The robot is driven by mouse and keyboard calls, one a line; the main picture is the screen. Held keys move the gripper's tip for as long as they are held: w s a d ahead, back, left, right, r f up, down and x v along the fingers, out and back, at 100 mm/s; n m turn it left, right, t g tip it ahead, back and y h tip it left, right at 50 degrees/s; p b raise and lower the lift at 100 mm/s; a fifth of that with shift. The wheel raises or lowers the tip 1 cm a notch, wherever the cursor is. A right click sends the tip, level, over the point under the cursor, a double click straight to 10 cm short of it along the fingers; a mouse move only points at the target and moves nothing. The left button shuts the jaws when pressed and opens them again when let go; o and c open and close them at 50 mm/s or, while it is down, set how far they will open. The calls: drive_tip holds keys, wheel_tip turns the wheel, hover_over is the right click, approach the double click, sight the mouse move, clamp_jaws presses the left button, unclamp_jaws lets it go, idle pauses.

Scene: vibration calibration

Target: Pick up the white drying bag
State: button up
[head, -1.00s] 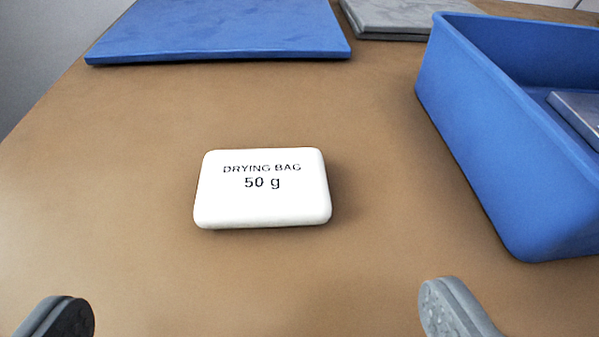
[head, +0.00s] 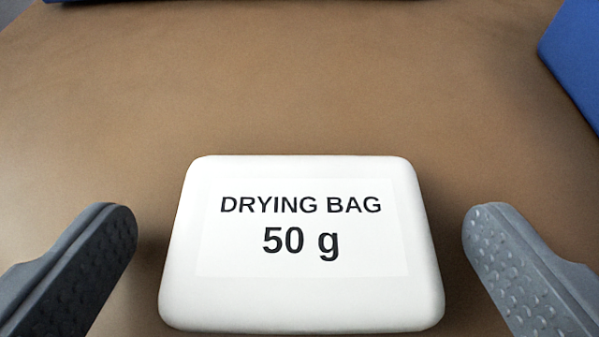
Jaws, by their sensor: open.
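The white drying bag (head: 300,290) lies flat on the brown table, its label "DRYING BAG 50 g" facing up. It is a rounded white block and fills the lower middle of the head view. My gripper (head: 300,222) is open, with one grey finger to the left of the bag and one to the right. A gap shows between each finger and the bag's side, and neither finger touches it in the picture.
The brown table (head: 300,90) is bare beyond the bag. A blue bin (head: 577,55) shows at the upper right edge. A thin strip of a blue mat (head: 200,1) shows along the top edge.

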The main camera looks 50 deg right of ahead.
sight(299, 308)
drive_tip(key=c, duration=1.1)
drive_tip(key=shift+o, duration=0.2)
drive_tip(key=shift+r, duration=0.15)
drive_tip(key=shift+r+p, duration=0.9)
drive_tip(key=shift+r, duration=0.95)
drive_tip(key=s+a+b, duration=0.2)
drive_tip(key=s+a, duration=0.1)
drive_tip(key=s, duration=0.4)
drive_tip(key=s+a+b, duration=0.3)
drive_tip(key=s, duration=0.4)
drive_tip(key=shift+s+r, duration=0.25)
drive_tip(key=shift+r, duration=0.2)
